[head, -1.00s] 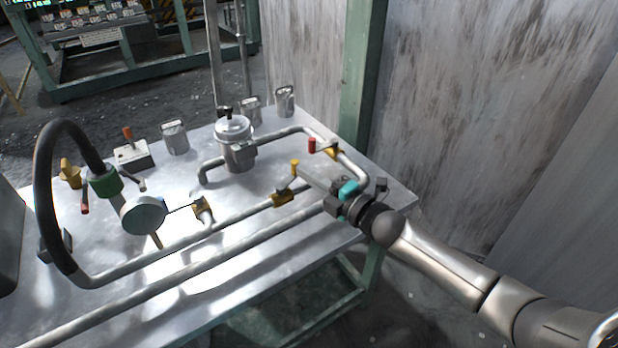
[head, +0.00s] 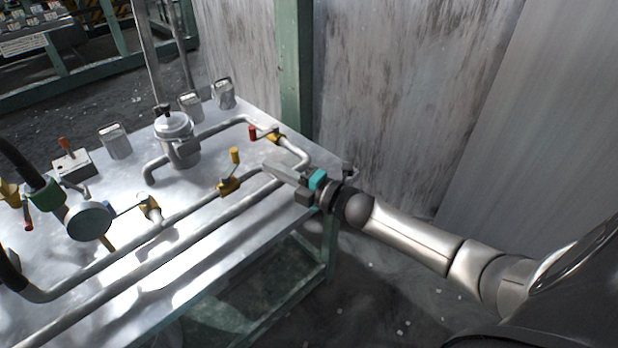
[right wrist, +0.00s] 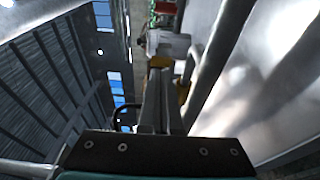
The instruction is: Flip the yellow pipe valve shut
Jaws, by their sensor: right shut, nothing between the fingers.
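The yellow pipe valve's handle (head: 235,156) stands up from its brass-coloured body (head: 228,187) on the middle pipe in the head view. My right gripper (head: 267,168) is shut and empty. Its fingers point left, a short gap to the right of the yellow handle. In the right wrist view the shut fingers (right wrist: 160,88) run up the middle, with a yellowish part partly hidden behind them. My left gripper is not in view.
A red-handled valve (head: 253,132) is on the pipe behind. A metal canister (head: 175,140) and a round gauge (head: 89,221) stand further left. Pipes run along the metal table (head: 200,262). A green post (head: 294,80) and wall are behind.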

